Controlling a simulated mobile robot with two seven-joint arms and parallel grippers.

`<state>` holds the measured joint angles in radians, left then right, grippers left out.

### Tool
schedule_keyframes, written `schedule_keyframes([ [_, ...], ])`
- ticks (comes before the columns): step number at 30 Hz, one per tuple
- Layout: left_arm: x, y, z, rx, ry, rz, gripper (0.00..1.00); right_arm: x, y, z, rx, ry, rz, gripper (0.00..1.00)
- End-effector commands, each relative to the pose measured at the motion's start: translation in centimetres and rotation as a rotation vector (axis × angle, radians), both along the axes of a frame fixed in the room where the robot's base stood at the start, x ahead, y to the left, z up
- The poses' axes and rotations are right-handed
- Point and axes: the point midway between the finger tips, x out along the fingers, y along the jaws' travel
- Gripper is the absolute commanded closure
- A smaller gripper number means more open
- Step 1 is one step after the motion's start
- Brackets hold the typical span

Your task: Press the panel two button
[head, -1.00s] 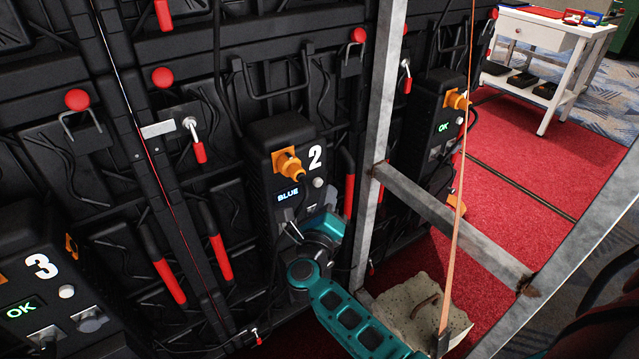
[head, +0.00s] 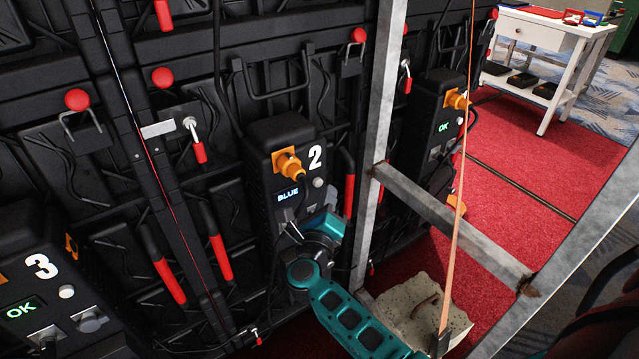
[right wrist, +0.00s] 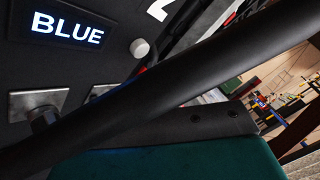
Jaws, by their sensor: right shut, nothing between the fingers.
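Panel two is the black box (head: 262,180) with a white 2, an orange plug and a screen reading BLUE. Its small round white button (head: 318,182) sits right of the screen. The button also shows in the right wrist view (right wrist: 140,48), with nothing pressing on it. My right gripper (head: 318,226) is teal and black, and is just below the button, close to the panel's lower front. It is shut and empty. Its fingertips are hard to make out against the dark panel. My left gripper is in neither view.
A thick black bar or cable (right wrist: 170,85) crosses the right wrist view. A metal frame post (head: 370,150) stands just right of my gripper, with a crossbar (head: 455,225). Panel three (head: 50,295) and another panel (head: 430,125) both read OK. A strap (head: 460,170) hangs at right.

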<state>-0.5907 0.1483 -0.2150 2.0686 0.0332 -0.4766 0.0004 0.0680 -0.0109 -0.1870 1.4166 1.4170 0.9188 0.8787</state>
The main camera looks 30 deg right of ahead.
Motion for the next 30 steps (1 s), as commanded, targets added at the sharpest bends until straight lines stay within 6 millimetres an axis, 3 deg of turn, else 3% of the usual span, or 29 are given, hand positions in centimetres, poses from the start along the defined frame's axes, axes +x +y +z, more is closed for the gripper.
schedule_keyframes([
  [30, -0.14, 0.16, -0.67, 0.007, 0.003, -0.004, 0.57, 0.99, 0.08, -0.01, 0.000, 0.000, 0.000, 1.00],
])
